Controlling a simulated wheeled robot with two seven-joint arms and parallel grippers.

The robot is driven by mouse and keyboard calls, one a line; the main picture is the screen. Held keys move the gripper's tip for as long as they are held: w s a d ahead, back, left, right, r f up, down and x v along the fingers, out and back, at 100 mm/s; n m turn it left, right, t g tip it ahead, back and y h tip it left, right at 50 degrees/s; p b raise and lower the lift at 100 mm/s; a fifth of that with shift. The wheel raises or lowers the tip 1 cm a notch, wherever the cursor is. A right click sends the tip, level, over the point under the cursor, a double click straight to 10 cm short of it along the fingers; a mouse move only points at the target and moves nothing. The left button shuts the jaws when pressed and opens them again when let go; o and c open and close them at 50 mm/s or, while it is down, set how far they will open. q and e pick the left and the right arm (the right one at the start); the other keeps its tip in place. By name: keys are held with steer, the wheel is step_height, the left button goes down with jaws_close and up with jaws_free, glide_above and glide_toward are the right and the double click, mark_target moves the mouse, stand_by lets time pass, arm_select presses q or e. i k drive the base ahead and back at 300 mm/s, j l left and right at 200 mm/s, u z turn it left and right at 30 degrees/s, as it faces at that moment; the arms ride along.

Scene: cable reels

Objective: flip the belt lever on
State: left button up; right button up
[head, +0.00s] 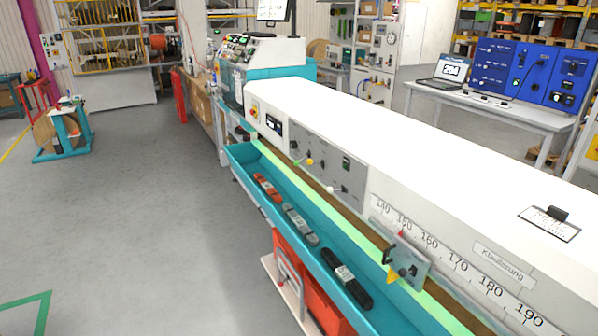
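A grey control panel (327,163) is set in the front face of the long white machine. Neither of my grippers is in view.
A teal trough (240,152) runs below the panel along the machine, holding a red tool (267,187), a grey tool (300,225) and a black tool (346,279). A clamp block (407,267) sits by the ruler (458,262).

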mark_target(297, 163)
steer(key=i+j, duration=2.1)
steer(key=i+l, duration=0.05)
steer(key=i, duration=0.05)
